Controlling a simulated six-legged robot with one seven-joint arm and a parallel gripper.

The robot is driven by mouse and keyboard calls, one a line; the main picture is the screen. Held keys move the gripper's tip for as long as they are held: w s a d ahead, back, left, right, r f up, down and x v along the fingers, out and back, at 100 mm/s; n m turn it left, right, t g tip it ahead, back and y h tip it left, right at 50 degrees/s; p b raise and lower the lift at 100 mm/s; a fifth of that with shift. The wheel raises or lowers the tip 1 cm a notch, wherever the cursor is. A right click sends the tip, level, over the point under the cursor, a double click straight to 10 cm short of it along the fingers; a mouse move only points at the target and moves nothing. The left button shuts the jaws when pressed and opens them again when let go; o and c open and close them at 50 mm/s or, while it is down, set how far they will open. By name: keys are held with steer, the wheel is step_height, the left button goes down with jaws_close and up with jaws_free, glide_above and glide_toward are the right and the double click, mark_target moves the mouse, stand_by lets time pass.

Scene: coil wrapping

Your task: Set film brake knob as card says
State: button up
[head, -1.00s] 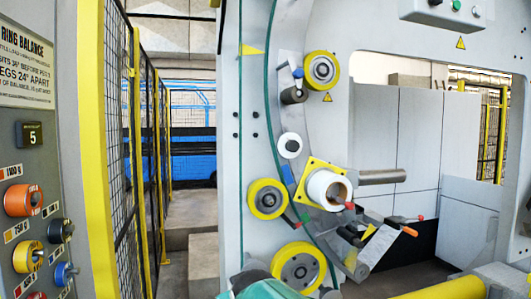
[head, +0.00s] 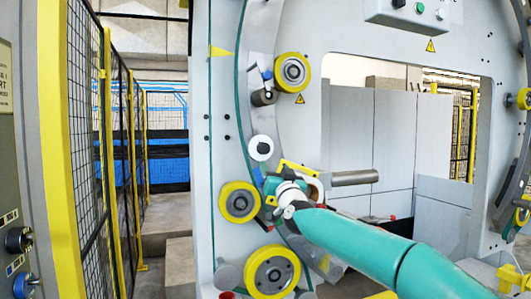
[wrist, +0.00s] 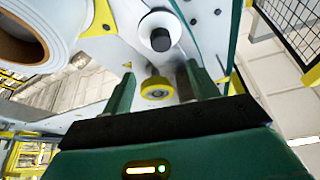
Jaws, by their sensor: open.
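My gripper (wrist: 160,72) is open and empty, its two green fingers apart in the wrist view. In the head view my gripper (head: 272,187) is in front of the wrapping ring's carriage, partly covering the film roll (head: 316,187). The film roll (wrist: 30,35) is large at the upper left of the wrist view. A white disc with a dark centre (wrist: 160,31) lies beyond the fingers, apart from them; a yellow roller (wrist: 157,88) shows between them. I cannot tell which part is the film brake knob. Only an edge of a card (head: 5,85) shows, unreadable.
Yellow rollers (head: 239,202) (head: 271,271) sit near my gripper, and a grey bar (head: 354,177) sticks out to its right. A mesh fence (head: 85,120) with yellow posts stands left. A control box (head: 413,12) hangs above.

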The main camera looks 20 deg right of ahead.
mark_target(264, 150)
steer(key=shift+x, duration=6.2)
steer(key=shift+a+f, duration=0.1)
steer(key=shift+a, duration=0.05)
steer(key=c, duration=1)
